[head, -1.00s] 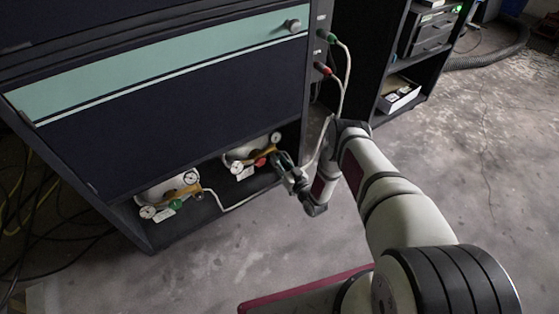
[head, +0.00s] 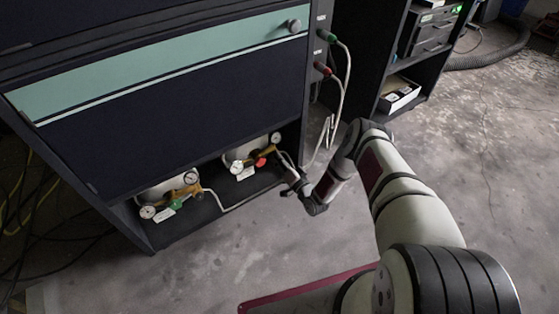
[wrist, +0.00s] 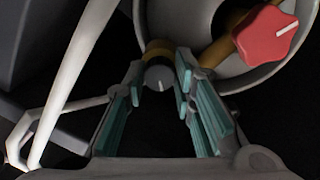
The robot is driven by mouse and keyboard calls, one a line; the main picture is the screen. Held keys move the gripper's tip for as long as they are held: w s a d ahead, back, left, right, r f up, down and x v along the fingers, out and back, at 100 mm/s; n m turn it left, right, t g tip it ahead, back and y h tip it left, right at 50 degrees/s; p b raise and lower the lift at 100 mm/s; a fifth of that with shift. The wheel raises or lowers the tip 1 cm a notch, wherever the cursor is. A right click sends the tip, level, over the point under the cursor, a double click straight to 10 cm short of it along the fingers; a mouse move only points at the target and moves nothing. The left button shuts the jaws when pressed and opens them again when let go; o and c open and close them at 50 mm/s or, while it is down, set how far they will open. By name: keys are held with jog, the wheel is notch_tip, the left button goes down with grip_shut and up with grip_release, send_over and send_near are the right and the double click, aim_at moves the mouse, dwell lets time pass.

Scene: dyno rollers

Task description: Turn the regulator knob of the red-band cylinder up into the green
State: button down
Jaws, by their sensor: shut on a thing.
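The right cylinder (head: 238,152) lies on the cabinet's lower shelf, with a red valve knob (head: 260,162), a brass regulator and two small gauges (head: 276,138) (head: 236,168). The gauge needles are too small to read. My gripper (head: 290,178) reaches in from the right at the regulator's end. The red valve knob (wrist: 268,35) stands apart, up and right. The cylinder's band is not clearly visible.
A second cylinder (head: 160,188) with a green valve knob (head: 176,204) lies to the left on the shelf. A white hose (head: 240,203) crosses the shelf; in the wrist view a pale hose (wrist: 75,75) passes left of my fingers. Open floor (head: 460,200) lies right.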

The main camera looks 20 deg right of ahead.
jog(key=shift+m, duration=1.9)
jog(key=c, duration=1.3)
grip_release()
jog(key=shift+c, duration=0.2)
jog(key=shift+s, duration=0.1)
jog(key=v, duration=1.2)
jog(key=shift+r, duration=0.15)
jog(key=shift+d, duration=0.15)
